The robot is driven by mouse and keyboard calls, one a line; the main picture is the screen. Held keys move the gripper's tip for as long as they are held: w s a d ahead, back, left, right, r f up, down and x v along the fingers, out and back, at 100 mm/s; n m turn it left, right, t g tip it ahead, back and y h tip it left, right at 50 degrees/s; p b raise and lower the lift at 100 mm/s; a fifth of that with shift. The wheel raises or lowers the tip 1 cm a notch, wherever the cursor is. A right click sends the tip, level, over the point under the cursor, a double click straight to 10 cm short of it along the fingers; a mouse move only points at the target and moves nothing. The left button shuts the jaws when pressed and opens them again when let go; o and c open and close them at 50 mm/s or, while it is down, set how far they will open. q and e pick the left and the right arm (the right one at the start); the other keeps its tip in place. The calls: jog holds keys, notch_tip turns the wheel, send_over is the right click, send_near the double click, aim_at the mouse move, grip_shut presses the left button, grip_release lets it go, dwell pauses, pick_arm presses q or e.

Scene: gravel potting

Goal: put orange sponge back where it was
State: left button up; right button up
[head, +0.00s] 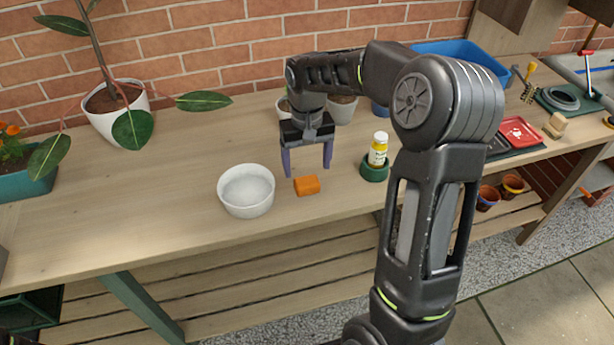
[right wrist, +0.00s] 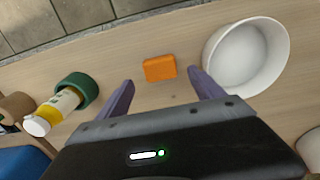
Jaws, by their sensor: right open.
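The orange sponge (head: 306,186) lies on the wooden bench, just right of a white bowl (head: 246,190). My right gripper (head: 308,172) is open and empty above the bench, its purple fingers pointing down behind the sponge. In the right wrist view the sponge (right wrist: 159,68) lies ahead of the gap between the open fingertips (right wrist: 161,92), apart from them. The bowl (right wrist: 247,55) is close to one finger there. My left gripper is not in view.
A yellow-labelled bottle (head: 378,150) stands in a green pot (head: 374,170) right of my right gripper. Small pots stand behind it. A potted plant (head: 118,112) is at the back left. A blue bin (head: 455,58) and red tray (head: 518,133) are at the right. The bench left of the bowl is clear.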

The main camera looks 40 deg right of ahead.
aim_at(307, 182)
notch_tip(307, 182, up, 6)
jog(key=shift+f, duration=0.2)
jog(key=shift+f, duration=0.1)
dwell(0.7)
